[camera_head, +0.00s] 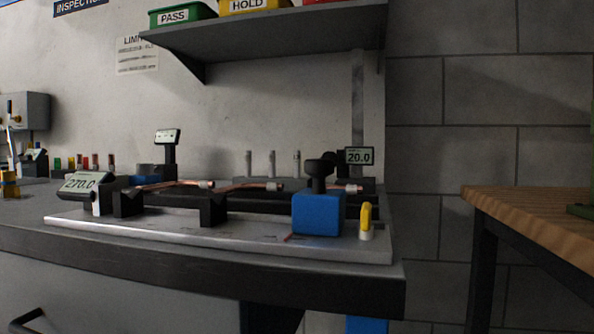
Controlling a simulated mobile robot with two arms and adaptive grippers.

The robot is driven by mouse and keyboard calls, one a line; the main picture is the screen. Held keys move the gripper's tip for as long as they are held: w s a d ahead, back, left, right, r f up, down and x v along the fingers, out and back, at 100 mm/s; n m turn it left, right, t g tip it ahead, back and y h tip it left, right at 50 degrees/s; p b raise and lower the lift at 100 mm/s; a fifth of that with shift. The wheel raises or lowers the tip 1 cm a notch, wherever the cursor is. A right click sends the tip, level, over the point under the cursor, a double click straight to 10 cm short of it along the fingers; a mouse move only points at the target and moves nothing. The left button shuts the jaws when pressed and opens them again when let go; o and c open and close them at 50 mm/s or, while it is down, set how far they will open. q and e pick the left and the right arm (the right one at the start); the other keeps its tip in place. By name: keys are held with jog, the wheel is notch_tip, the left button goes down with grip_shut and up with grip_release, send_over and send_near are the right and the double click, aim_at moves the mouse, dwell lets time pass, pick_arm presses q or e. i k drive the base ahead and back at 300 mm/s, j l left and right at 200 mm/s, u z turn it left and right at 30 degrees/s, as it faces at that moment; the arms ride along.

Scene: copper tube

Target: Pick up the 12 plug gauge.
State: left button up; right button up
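Three slim upright silver pins, which look like plug gauges, stand in a row at the back of the bench: a left one (248,163), a middle one (272,164) and a right one (297,163). Their markings are too small to read, so I cannot tell which is the 12. Their lower ends are partly hidden by the fixture in front. Neither of my grippers is in view.
A grey base plate (190,232) carries black supports, copper tubes (240,187), a blue block (317,214) and a yellow-topped piece (365,222). Displays read 270.0 (86,183) and 20.0 (359,156). A shelf (270,34) holds bins above. A wooden table (540,215) stands right.

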aim_at(297, 155)
jog(key=j, duration=2.2)
jog(key=k, duration=0.05)
